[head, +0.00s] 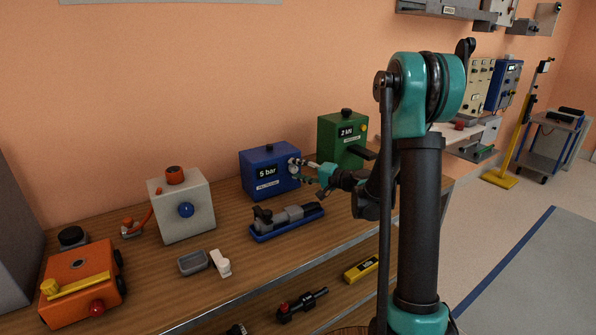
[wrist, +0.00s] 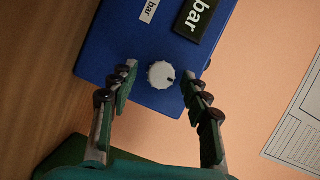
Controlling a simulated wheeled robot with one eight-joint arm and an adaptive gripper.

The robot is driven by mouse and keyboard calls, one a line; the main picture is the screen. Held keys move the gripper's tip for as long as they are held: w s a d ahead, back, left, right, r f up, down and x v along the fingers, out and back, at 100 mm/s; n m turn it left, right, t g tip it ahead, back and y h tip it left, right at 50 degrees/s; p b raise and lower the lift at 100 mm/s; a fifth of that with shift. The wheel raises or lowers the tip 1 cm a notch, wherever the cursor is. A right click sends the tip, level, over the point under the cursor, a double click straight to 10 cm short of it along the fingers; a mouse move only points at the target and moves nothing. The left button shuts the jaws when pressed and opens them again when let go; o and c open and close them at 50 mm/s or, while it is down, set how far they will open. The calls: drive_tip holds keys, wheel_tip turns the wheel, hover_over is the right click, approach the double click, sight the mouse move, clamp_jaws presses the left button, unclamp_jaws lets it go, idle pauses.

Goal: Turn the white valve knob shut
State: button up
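The white valve knob (wrist: 161,74) sits on the front face of the blue box (wrist: 140,40) labelled "5 bar". The knob is round with a ribbed rim and a small dark mark toward its lower right in the wrist view. My gripper (wrist: 159,78) is open, one fingertip on each side of the knob, with a gap showing on both sides. How far the fingertips are from the box face is hard to tell. In the head view my gripper (head: 308,171) is at the right side of the blue box (head: 262,160), and partly covers the knob.
A green box (head: 338,135) labelled "2 kN" stands close behind my gripper. A blue vise-like device (head: 286,221) lies in front on the wooden bench (head: 225,240). A grey box with a blue knob (head: 184,205) and an orange device (head: 80,284) stand farther left.

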drive_tip(key=v, duration=1.2)
